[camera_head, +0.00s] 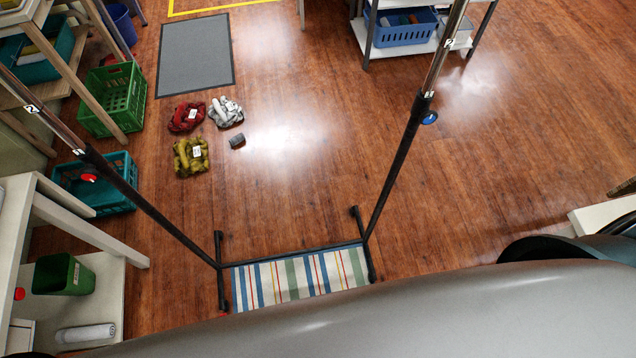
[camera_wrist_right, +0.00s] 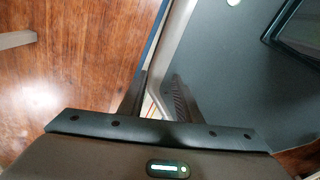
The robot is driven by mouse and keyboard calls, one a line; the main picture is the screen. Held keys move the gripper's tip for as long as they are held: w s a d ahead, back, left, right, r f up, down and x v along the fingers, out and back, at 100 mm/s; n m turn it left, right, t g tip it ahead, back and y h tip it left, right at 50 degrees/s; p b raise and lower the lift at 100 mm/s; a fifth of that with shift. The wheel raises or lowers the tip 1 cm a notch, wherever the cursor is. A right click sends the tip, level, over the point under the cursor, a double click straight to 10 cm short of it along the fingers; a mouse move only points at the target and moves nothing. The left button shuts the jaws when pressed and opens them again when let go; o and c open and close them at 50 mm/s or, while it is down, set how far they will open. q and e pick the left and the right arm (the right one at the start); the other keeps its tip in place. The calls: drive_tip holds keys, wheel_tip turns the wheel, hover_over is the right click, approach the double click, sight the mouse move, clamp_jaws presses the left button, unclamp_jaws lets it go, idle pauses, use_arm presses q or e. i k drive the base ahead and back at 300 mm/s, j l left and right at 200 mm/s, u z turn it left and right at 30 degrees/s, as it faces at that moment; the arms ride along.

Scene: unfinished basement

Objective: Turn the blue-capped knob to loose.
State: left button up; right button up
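A rack with two upright posts stands in front of me in the head view. The blue-capped knob (camera_head: 430,118) is on its right post (camera_head: 400,170), where the chrome upper tube enters the black lower tube. A red-capped knob (camera_head: 88,177) shows near the left post (camera_head: 150,208). Neither gripper shows in the head view. In the right wrist view my right gripper (camera_wrist_right: 159,85) has its two dark fingers a little apart with nothing held between them. The knob is not in that view. My left gripper is not seen.
A striped mat (camera_head: 300,276) lies at the rack's base. Red (camera_head: 185,117), white (camera_head: 226,112) and yellow (camera_head: 191,156) bundles lie on the floor beyond. Shelves and crates line the left side. A shelf with a blue basket (camera_head: 404,27) stands at the back. The right floor is clear.

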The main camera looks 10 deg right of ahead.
sight(427, 117)
drive_tip(key=l+z, duration=0.1)
drive_tip(key=z, duration=0.6)
drive_tip(key=i+l+z, duration=0.1)
drive_tip(key=z, duration=0.25)
